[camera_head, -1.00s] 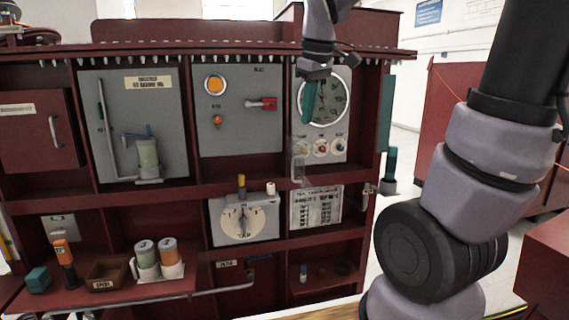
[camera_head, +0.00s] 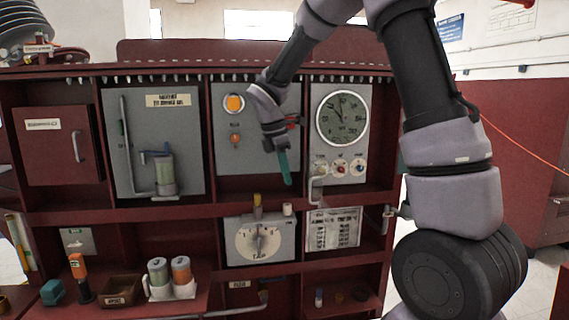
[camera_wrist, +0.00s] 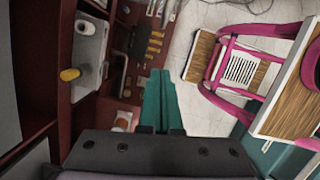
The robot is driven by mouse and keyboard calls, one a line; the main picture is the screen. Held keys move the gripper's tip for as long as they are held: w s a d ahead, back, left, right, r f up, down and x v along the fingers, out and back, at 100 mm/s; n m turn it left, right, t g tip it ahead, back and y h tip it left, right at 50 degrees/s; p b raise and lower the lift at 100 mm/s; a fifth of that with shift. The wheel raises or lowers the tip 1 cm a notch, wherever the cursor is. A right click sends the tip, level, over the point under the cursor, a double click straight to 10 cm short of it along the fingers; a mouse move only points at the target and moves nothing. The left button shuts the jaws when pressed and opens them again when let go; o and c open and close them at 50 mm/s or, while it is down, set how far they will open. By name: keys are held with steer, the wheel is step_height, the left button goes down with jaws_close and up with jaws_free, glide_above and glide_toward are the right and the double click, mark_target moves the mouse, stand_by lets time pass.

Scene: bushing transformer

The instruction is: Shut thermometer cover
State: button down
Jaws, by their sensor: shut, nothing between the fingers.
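The round thermometer dial (camera_head: 343,119) with a pale rim and dark green face is on a grey panel at the right of the cabinet in the head view. I cannot clearly make out its cover; no raised lid shows over the dial face. A small pale bracket or handle (camera_head: 316,187) is below the dial's left side. My gripper (camera_head: 285,182) is left of the dial, in front of the middle panel, apart from the dial and pointing down. Its green fingers are together and empty, also in the wrist view (camera_wrist: 158,74).
A red lever (camera_head: 293,122) is partly behind my gripper. A tap dial panel (camera_head: 262,242) and a printed plate (camera_head: 334,230) are lower down. The wrist view shows a pink-framed chair (camera_wrist: 236,75) and open floor.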

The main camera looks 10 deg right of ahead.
steer(key=d+f, duration=0.3)
steer(key=d, duration=0.2)
steer(key=shift+w+f, duration=0.25)
steer(key=shift+w, duration=0.15)
